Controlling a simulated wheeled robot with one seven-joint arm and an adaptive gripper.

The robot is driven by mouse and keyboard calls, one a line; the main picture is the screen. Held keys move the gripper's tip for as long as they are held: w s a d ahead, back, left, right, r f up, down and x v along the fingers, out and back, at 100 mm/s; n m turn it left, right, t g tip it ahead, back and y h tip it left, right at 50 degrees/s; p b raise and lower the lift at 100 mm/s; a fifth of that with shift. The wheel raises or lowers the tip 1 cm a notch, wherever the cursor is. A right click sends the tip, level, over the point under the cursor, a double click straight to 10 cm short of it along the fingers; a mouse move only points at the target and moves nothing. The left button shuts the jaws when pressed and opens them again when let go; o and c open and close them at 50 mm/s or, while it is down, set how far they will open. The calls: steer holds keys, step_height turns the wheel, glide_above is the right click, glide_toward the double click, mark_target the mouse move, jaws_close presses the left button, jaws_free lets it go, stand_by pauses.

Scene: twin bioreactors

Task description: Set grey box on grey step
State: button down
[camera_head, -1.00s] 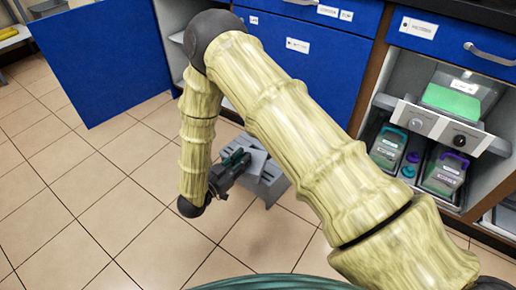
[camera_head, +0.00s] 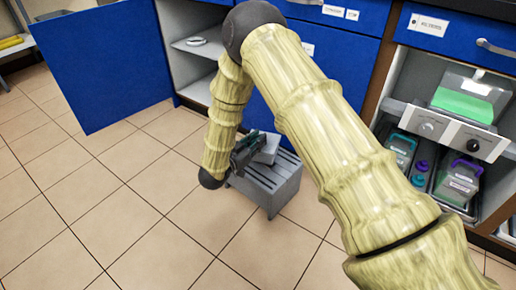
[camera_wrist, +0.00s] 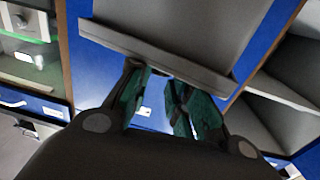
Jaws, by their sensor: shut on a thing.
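The grey box (camera_head: 267,148) is small and light grey. It is at my gripper's fingertips, over the back part of the grey step's top in the head view. My gripper (camera_head: 246,150) is shut on it, coming from the left. In the wrist view, the fingers (camera_wrist: 158,88) meet the edge of the grey box (camera_wrist: 185,25), which fills the upper middle and looks tilted. The grey step (camera_head: 268,188) is a slatted stool on the floor. I cannot tell whether the box touches it; my gripper and arm hide part of both.
An open blue cabinet door (camera_head: 103,62) stands at the left, with grey shelves (camera_head: 196,47) beside it. At the right, a bay holds a device with a green block (camera_head: 463,103) and containers with teal and purple handles (camera_head: 458,180). Tiled floor is free in front of the step.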

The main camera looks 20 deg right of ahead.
steer(key=shift+w+d+f+b, duration=0.15)
steer(key=shift+w+f+b, duration=0.05)
steer(key=shift+f+b, duration=0.65)
steer(key=shift+w+d+f+b, duration=0.2)
steer(key=shift+f+b, duration=0.4)
steer(key=shift+f, duration=0.35)
steer(key=shift+f, duration=0.15)
steer(key=c, duration=1.3)
jaws_free()
steer(key=p+v, duration=0.5)
steer(key=v, duration=0.7)
steer(key=shift+r, duration=0.2)
